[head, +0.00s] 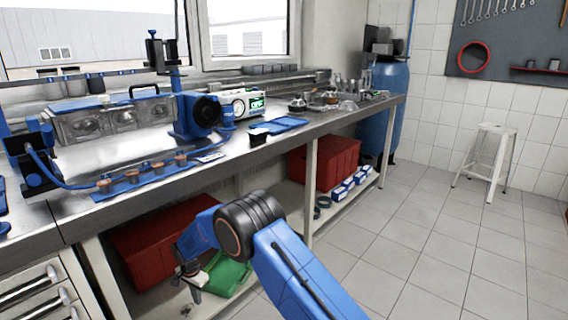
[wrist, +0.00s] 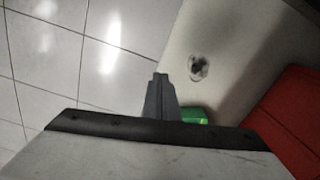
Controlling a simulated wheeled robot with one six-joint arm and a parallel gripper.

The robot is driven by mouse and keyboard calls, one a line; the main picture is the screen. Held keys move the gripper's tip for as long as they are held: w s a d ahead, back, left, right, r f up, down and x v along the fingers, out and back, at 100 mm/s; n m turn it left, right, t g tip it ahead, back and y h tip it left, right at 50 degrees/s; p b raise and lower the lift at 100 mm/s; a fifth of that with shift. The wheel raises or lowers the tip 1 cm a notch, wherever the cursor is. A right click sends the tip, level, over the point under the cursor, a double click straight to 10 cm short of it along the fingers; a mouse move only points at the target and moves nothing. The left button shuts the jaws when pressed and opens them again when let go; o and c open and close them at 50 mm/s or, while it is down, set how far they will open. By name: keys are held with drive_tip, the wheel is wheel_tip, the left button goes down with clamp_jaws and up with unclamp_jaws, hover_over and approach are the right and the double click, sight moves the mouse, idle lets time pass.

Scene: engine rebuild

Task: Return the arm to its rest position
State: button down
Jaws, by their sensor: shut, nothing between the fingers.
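My arm is bent at the elbow in front of the workbench, with the forearm reaching left and the wrist hanging down. My gripper (head: 195,294) is below bench height, in front of the lower shelf, beside a green container. In the wrist view my gripper (wrist: 160,77) has its dark fingers together, with nothing visible between them. Below it are floor tiles and the pale shelf. I cannot tell how far the fingertips are from the shelf edge.
The lower shelf holds a red bin (head: 160,238), the green container (head: 228,274), another red bin (head: 325,162) and blue-white boxes. The steel benchtop (head: 240,150) is above the gripper. A white stool (head: 490,150) stands at the right. The tiled floor (head: 430,240) is clear.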

drive_tip(key=w+d+r+n+t, duration=0.1)
drive_tip(key=d+r, duration=1.3)
drive_tip(key=r, duration=0.2)
drive_tip(key=d+r+n+t, duration=0.1)
drive_tip(key=d+r, duration=1.3)
drive_tip(key=r, duration=0.2)
drive_tip(key=s+d+r+n+y, duration=0.1)
drive_tip(key=s+d+r, duration=0.45)
drive_tip(key=d, duration=0.35)
drive_tip(key=s+d+r, duration=0.5)
drive_tip(key=d+r, duration=0.2)
drive_tip(key=d, duration=0.2)
drive_tip(key=s+d+n+t, duration=0.1)
drive_tip(key=s+d, duration=0.5)
drive_tip(key=s, duration=0.3)
drive_tip(key=s+d+t, duration=0.1)
drive_tip(key=s+d, duration=0.4)
drive_tip(key=s, duration=0.5)
drive_tip(key=s+d+n+h, duration=0.1)
drive_tip(key=s+d, duration=0.5)
drive_tip(key=s, duration=0.4)
drive_tip(key=shift+d+f+n+t, duration=0.25)
drive_tip(key=shift+d+n+t, duration=0.05)
drive_tip(key=shift+d+t, duration=0.1)
drive_tip(key=shift+a, duration=0.2)
